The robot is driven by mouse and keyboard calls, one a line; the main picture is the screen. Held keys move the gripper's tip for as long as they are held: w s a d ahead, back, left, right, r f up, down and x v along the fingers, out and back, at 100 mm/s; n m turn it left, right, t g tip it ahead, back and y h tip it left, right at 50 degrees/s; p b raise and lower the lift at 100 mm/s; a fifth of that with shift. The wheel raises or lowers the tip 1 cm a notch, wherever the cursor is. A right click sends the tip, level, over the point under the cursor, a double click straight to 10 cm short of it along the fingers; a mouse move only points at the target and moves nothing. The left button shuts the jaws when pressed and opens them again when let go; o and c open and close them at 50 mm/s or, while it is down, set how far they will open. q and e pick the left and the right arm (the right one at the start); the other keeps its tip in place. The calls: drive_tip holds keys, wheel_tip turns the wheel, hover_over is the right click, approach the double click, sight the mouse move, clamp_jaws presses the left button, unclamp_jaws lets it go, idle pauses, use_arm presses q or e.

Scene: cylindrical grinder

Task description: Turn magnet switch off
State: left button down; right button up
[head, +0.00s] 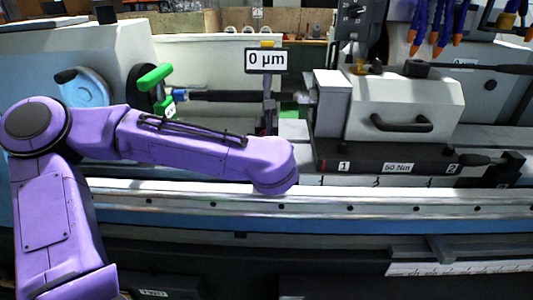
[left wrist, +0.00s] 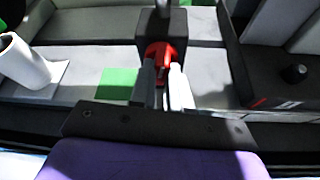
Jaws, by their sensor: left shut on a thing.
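The red magnet switch (left wrist: 158,50) shows in the left wrist view, on the front of a black block (left wrist: 178,22). My left gripper (left wrist: 163,72) has its two grey fingers on either side of the red switch and is shut on it. The exact angle of the switch is hard to tell between the fingers. In the head view my left arm reaches in from the left, and its forearm end hides the gripper and the switch. A dark stand with a "0 µm" display (head: 266,60) rises behind the arm's end. My right gripper is not in view.
In the head view, the white tailstock housing (head: 405,105) with a black handle stands right of the display. A green clamp (head: 155,77) and a dark shaft (head: 225,96) lie left. The left wrist view shows a green patch (left wrist: 118,84) and a white cylinder (left wrist: 22,60).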

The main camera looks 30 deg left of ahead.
use_arm(q)
drive_tip(key=shift+n+t+h+b, duration=0.3)
drive_tip(key=shift+n+h+b, duration=0.2)
drive_tip(key=shift+n+b, duration=0.5)
drive_tip(key=shift+r, duration=0.1)
drive_tip(key=c, duration=1.1)
unclamp_jaws()
drive_tip(key=b+v, duration=0.1)
drive_tip(key=v, duration=0.9)
drive_tip(key=shift+s+d+r+b, duration=0.1)
drive_tip(key=shift+s+b, duration=0.25)
drive_tip(key=shift+b, duration=0.05)
